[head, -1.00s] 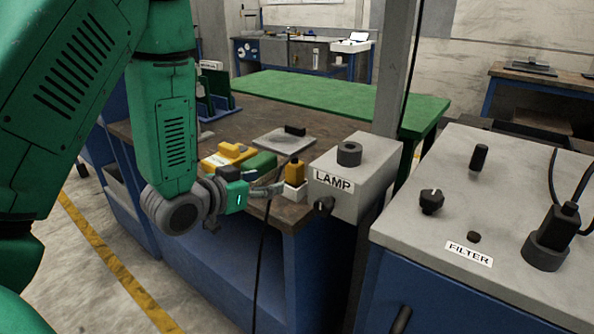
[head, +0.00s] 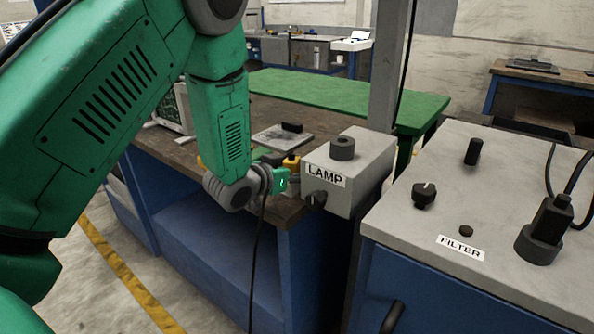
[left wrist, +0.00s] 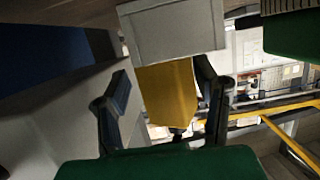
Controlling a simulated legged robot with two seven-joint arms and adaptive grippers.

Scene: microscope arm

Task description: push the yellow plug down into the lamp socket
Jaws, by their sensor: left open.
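The yellow plug (head: 291,161) shows only in part in the head view, just left of the grey LAMP box. My left gripper hides its lower part. In the left wrist view, the yellow plug (left wrist: 166,92) is between the two spread fingers of my left gripper (left wrist: 165,82), against a pale grey block (left wrist: 175,35). The fingers are open; I cannot tell if either touches the plug. The lamp socket (head: 343,148) is a dark round ring on top of the LAMP box (head: 372,165), right of the gripper. My right gripper is not in view.
The FILTER cabinet (head: 440,205) with knobs and a black plug (head: 549,222) stands at the right. A grey post (head: 390,70) rises behind the LAMP box. A black cable (head: 256,265) hangs before the blue bench. A flat grey plate (head: 283,137) lies on the bench.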

